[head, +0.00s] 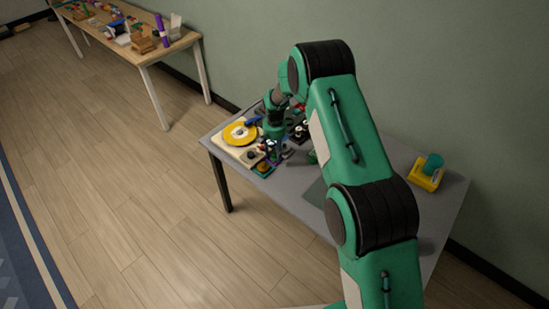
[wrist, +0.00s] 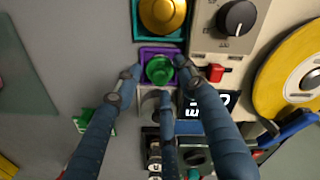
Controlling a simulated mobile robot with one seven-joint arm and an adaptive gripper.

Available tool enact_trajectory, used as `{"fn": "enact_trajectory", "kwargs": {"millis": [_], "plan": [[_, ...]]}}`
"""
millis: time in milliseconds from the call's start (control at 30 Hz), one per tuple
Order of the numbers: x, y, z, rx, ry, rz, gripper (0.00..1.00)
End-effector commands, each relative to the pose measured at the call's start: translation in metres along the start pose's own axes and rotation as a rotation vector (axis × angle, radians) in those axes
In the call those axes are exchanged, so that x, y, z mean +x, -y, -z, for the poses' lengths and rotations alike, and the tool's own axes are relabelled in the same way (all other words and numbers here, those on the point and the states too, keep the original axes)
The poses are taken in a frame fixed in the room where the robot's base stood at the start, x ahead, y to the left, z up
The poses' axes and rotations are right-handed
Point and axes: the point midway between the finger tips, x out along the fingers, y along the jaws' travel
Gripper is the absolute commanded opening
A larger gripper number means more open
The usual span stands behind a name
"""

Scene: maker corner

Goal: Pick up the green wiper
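A small green piece (wrist: 82,122) lies on the grey table beside my left finger in the wrist view, partly hidden by it. It may be the green wiper, but its shape is unclear. A green round knob or button (wrist: 160,69) sits in a purple square frame (wrist: 146,53). My gripper (wrist: 160,76) points down with its blue fingers spread around this green button, and a gap shows between the fingertips. I cannot tell whether they touch the purple frame. In the head view my gripper (head: 272,148) is low over the table's crowded left end.
A gold button in a teal frame (wrist: 162,14), a panel with a black dial (wrist: 236,17) and a yellow disc (wrist: 290,72) crowd the space around my gripper. A yellow block with a teal cylinder (head: 432,162) stands at the grey table's right. A wooden table (head: 150,52) stands apart.

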Motion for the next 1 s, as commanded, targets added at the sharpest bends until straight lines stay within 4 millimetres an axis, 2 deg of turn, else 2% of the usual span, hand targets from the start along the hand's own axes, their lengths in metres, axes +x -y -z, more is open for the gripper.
{"fn": "enact_trajectory", "kwargs": {"millis": [33, 200, 667, 867, 1000], "plan": [[0.0, 0.0, 0.0, 0.0, 0.0, 0.0, 0.3], [0.0, 0.0, 0.0, 0.0, 0.0, 0.0, 0.0], [-0.004, 0.0, 0.0, 0.0, -0.001, 0.0, 0.0], [-0.02, 0.0, 0.001, 0.0, -0.002, 0.0, 0.0], [-0.04, 0.0, 0.001, 0.0, -0.002, 0.0, 0.0]]}}
